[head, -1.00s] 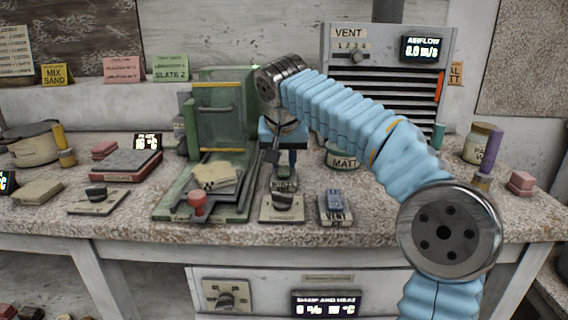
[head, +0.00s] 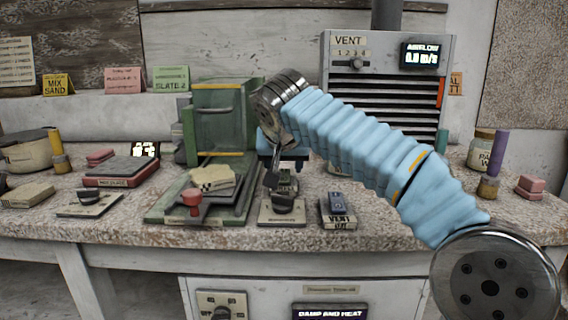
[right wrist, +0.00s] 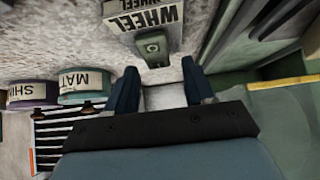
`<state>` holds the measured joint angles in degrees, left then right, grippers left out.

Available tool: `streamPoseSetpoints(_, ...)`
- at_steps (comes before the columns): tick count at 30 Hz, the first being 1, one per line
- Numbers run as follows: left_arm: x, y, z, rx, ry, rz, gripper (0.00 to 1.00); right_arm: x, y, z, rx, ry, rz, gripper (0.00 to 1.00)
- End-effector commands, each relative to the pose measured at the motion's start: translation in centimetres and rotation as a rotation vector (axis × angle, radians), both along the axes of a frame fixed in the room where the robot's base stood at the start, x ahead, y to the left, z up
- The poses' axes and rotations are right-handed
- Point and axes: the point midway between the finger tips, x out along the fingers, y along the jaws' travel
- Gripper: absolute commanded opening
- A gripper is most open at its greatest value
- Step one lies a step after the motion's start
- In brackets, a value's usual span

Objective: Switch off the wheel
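The wheel switch is a small block with a grey-green rocker (right wrist: 152,48) on a base lettered WHEEL (right wrist: 140,20) in the right wrist view. In the head view, the small switch block (head: 286,182) at the bench middle is partly covered by my gripper. My right gripper (right wrist: 158,88) is open and empty, its two dark blue fingers apart. The switch lies just beyond the fingertips, and I see no contact. In the head view my right gripper (head: 273,168) points down over the bench. My left gripper is not in view.
A plate with a dark knob (head: 283,207) stands in front of the switch, and a VENT switch (head: 338,208) to its right. A green machine (head: 215,115) with a red knob (head: 191,198) is close on the left. Jars labelled MAT (right wrist: 82,84) and SHIN (right wrist: 33,92) stand nearby.

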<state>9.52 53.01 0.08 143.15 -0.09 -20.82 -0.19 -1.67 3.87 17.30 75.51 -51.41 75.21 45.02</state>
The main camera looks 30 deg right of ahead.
Motion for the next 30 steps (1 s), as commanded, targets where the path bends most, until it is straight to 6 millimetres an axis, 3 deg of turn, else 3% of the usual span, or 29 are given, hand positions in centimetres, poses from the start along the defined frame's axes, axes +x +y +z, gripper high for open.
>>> streamPoseSetpoints(8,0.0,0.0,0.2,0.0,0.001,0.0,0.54,-0.5,0.4,0.8,0.0,-0.001,0.001,0.53)
streamPoseSetpoints(21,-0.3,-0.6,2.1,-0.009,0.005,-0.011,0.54,-6.3,3.9,8.1,0.0,-0.002,0.003,0.53)
streamPoseSetpoints(30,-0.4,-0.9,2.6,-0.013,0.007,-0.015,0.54,-8.1,5.0,10.0,0.001,0.0,0.001,0.53)
